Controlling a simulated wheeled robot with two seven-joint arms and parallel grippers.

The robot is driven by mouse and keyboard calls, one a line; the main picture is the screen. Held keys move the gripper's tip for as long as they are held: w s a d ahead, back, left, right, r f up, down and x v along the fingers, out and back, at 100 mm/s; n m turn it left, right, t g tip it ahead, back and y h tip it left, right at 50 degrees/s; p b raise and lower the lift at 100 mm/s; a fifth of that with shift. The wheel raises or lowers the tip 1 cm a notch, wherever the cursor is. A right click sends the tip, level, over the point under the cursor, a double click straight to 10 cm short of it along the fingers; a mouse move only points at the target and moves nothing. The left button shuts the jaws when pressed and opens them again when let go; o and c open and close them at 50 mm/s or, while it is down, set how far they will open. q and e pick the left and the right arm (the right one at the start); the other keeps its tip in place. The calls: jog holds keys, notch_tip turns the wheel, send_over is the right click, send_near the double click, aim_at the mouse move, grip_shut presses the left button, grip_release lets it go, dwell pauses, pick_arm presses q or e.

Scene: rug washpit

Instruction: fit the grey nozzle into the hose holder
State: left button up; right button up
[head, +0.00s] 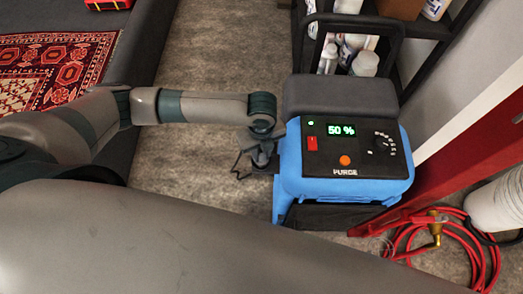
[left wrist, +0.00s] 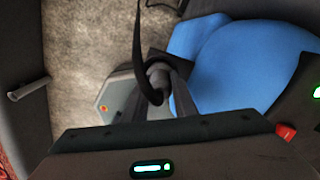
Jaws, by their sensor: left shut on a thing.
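A blue machine (head: 343,188) with a dark control panel reading "50 %" stands right of centre in the head view. My left gripper (head: 262,153) is at its left side, pointing down. In the left wrist view the gripper (left wrist: 160,92) is shut on the grey nozzle (left wrist: 158,74), and a dark hose (left wrist: 138,35) curves up from it. A dark square piece (left wrist: 179,66), perhaps the hose holder, lies behind the nozzle beside the blue body. I cannot tell whether nozzle and holder touch. My right gripper is not in view.
A shelf with bottles (head: 364,64) stands behind the machine. A coiled red hose (head: 487,262) with a brass fitting lies at lower right. A patterned rug (head: 70,72) lies at upper left. The grey floor (head: 215,60) between is clear.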

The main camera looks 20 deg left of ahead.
pick_arm(q)
jog(key=shift+f, duration=0.15)
jog(key=o, duration=1.1)
jog(key=shift+o, duration=0.2)
notch_tip(320, 180, up, 18)
jog(key=b, duration=0.2)
jog(key=shift+f, duration=0.25)
